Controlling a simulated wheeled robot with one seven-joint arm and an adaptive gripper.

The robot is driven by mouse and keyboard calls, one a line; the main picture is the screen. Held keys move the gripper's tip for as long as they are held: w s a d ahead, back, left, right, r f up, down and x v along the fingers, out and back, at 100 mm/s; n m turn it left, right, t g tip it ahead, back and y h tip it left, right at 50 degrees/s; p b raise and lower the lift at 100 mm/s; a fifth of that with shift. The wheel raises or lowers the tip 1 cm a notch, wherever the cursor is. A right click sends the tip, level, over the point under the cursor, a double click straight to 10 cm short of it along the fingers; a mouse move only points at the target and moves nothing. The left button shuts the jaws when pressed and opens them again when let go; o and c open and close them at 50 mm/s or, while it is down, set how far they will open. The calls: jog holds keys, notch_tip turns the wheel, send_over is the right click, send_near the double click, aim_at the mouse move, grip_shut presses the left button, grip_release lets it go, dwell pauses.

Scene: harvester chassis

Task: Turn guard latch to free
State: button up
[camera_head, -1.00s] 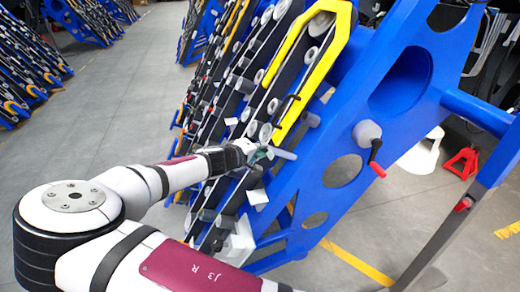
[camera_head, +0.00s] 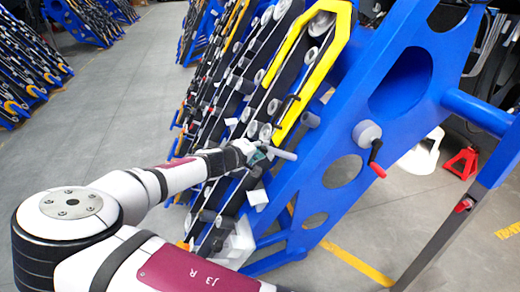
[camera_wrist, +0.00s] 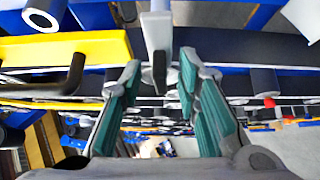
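A light grey lever (camera_wrist: 157,30), which looks like the guard latch, comes down from the top of the wrist view to a small block with a dark slot. In the head view it shows as a short grey bar (camera_head: 283,154) pointing right from the gripper. My gripper (camera_head: 262,153) is at its left end, against the belt side of the chassis. In the wrist view my gripper (camera_wrist: 157,88) has its two green-padded fingers apart, one each side of the lever's lower end. I see gaps on both sides; contact is not visible. The yellow guard (camera_head: 318,75) is above.
A black bent handle (camera_wrist: 67,78) sits on the yellow guard, left of my fingers. The blue side frame (camera_head: 400,125) stands close on the right, with a red-handled grey crank (camera_head: 368,138). Open grey floor (camera_head: 110,110) lies to the left.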

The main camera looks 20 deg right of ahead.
jog(key=v, duration=1.1)
jog(key=shift+s+a+r, duration=0.25)
jog(key=s+d+f+m+g+y+b, duration=0.3)
jog(key=s+d+f+m+g+y, duration=0.15)
jog(key=s+d+g, duration=0.35)
jog(key=s+r+t+y+b, duration=0.4)
jog(key=s+r+y, duration=0.1)
jog(key=s+r, duration=1)
jog(key=shift+d+r+t+y, duration=0.35)
jog(key=shift+d+r+t, duration=0.1)
jog(key=shift+r, duration=0.2)
